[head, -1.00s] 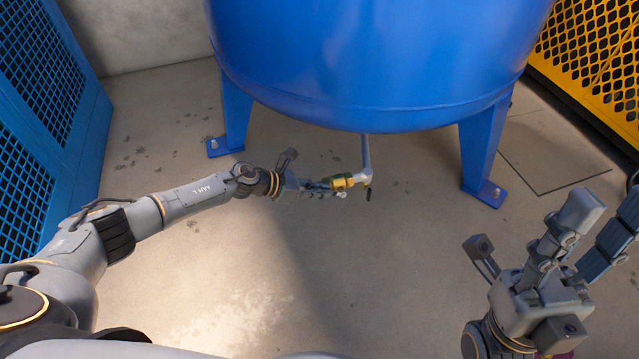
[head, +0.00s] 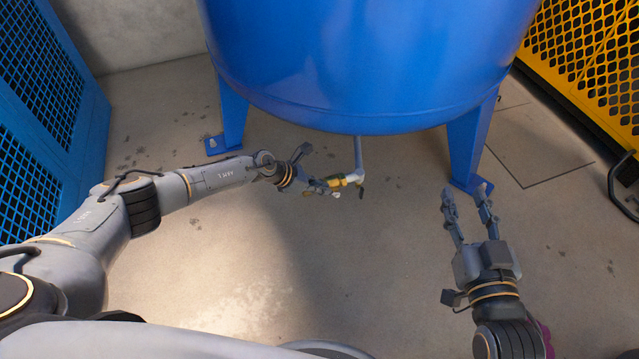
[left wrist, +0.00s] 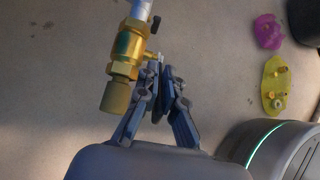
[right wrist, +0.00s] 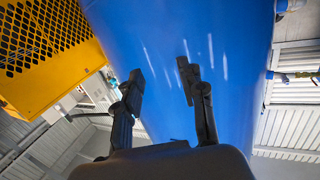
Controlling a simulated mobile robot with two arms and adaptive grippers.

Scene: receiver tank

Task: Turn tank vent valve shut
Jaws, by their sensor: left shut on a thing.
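The brass tank vent valve (head: 348,180) hangs at the end of a grey pipe (head: 359,152) under the blue tank (head: 350,60). In the left wrist view the brass valve (left wrist: 127,52) shows large, with a small side stem at its right. My left gripper (head: 334,188) is at the valve. In the left wrist view its fingertips (left wrist: 162,68) are close together on the side stem, which they partly hide. My right gripper (head: 466,190) is open and empty, by the tank's right leg. In the right wrist view its spread fingers (right wrist: 163,72) point toward the tank wall.
Blue tank legs stand at left (head: 232,118) and right (head: 467,150). A blue mesh panel (head: 35,160) is at left and a yellow mesh guard (head: 590,60) at right. A yellow piece (left wrist: 276,84) and a magenta piece (left wrist: 268,32) show in the left wrist view. Floor below the valve is clear.

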